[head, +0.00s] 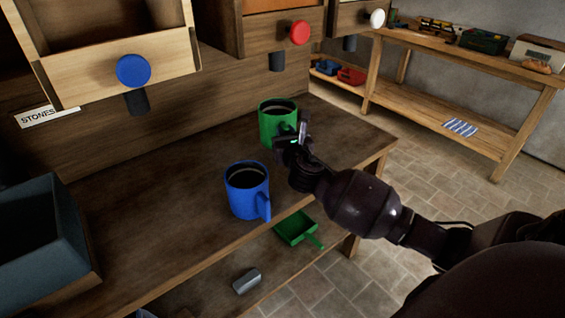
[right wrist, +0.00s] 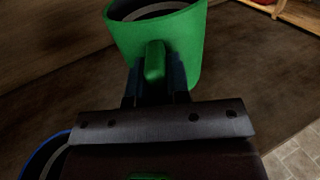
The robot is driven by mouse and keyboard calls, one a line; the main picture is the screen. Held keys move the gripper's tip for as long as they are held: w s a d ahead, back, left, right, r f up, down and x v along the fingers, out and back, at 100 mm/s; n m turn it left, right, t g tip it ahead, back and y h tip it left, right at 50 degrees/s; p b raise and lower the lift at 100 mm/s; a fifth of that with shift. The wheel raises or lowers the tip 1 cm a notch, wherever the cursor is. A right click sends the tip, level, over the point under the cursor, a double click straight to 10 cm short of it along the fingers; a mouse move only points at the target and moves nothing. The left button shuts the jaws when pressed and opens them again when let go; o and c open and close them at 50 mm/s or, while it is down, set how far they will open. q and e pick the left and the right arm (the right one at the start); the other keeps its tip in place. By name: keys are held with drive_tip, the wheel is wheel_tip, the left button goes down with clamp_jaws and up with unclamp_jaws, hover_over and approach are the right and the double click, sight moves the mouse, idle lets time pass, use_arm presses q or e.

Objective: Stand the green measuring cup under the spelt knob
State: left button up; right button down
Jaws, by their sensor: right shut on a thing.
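The green measuring cup (head: 272,128) is upright at the back of the wooden counter (head: 160,205), below and in front of the red knob (head: 299,32) and its dark spout. I cannot tell whether its base touches the counter. My right gripper (head: 289,145) is shut on its handle; the right wrist view shows the handle (right wrist: 154,62) between the fingers (right wrist: 158,85). A blue knob (head: 133,71) is at left and a white knob (head: 377,18) at right. The only readable label says STONES, so I cannot tell which knob is spelt. My left gripper is out of view.
A blue measuring cup (head: 246,190) stands nearer the counter's front edge. A grey-blue bin (head: 38,235) is at left. A green scoop (head: 296,228) and a grey block (head: 247,281) lie on a lower shelf. A wooden bench (head: 455,70) stands behind at right.

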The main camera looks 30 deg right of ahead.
wheel_tip(320, 180, down, 2)
drive_tip(key=shift+f, duration=0.1)
drive_tip(key=shift+f+b, duration=0.3)
drive_tip(key=shift+f, duration=0.1)
wheel_tip(320, 180, down, 5)
drive_tip(key=shift+r+b, duration=0.1)
drive_tip(key=shift+b, duration=0.85)
drive_tip(key=shift+f, duration=0.5)
